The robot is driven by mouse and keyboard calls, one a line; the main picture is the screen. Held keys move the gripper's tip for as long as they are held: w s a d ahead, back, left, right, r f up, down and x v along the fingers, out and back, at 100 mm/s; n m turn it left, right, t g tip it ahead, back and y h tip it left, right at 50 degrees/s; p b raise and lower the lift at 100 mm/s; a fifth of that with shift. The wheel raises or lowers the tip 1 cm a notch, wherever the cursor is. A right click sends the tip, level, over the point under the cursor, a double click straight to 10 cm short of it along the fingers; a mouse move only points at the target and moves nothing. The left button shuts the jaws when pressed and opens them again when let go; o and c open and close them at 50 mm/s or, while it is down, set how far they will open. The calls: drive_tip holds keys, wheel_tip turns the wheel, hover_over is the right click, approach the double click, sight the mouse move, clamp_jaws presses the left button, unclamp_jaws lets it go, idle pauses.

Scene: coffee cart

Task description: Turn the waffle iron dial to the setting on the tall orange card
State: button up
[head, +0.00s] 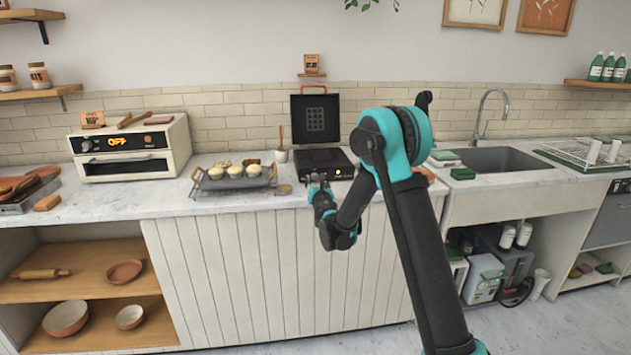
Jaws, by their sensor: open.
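The black waffle iron (316,118) stands on the counter at the centre with its lid up. A small orange glow shows on its front face; the dial itself is too small to make out and may be partly hidden by my arm. An upright orange card (312,62) stands on a small wall shelf above the iron; its print is too small to read. A wider orange card (93,120) stands on the oven at the left. My gripper (317,179) is open, just in front of the iron's front left part. I cannot tell whether it touches the iron.
A rack of buns (234,183) stands left of the iron, with a small round lid (284,189) beside it. A cream oven (180,145) reading OFF is further left. The sink (490,159) and dish rack (590,151) are at the right. The counter's left-middle front edge is clear.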

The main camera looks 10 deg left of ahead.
sight(315, 177)
drive_tip(key=shift+x, duration=1.1)
clamp_jaws()
